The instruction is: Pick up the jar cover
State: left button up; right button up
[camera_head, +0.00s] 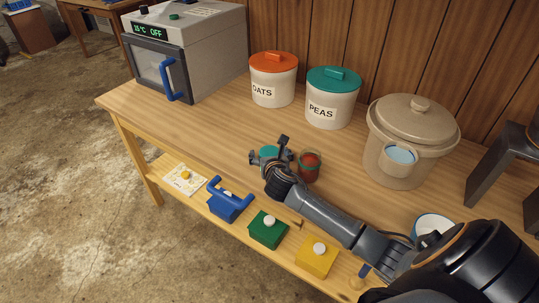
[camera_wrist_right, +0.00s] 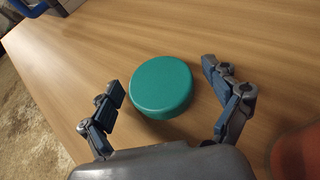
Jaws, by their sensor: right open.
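The jar cover (camera_wrist_right: 162,85) is a round teal lid lying flat on the wooden table. It sits between and slightly beyond the spread fingers of my right gripper (camera_wrist_right: 172,108) in the right wrist view. The fingers do not touch it. In the head view a part of the teal cover (camera_head: 268,152) shows at the open right gripper (camera_head: 270,159), partly hidden by it. A glass jar with red contents (camera_head: 309,166) stands just right of the gripper. A blurred reddish shape (camera_wrist_right: 298,155) is at the lower right of the wrist view. My left gripper is not seen.
An oven-like appliance (camera_head: 205,50) stands at the back left. OATS (camera_head: 273,80) and PEAS (camera_head: 333,98) canisters and a lidded beige pot (camera_head: 402,165) line the back. Blue (camera_head: 226,207), green (camera_head: 268,232) and yellow (camera_head: 317,258) blocks sit along a lower front ledge. The table left of the gripper is clear.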

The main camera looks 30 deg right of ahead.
jog(key=c, duration=1.1)
jog(key=shift+o, duration=0.2)
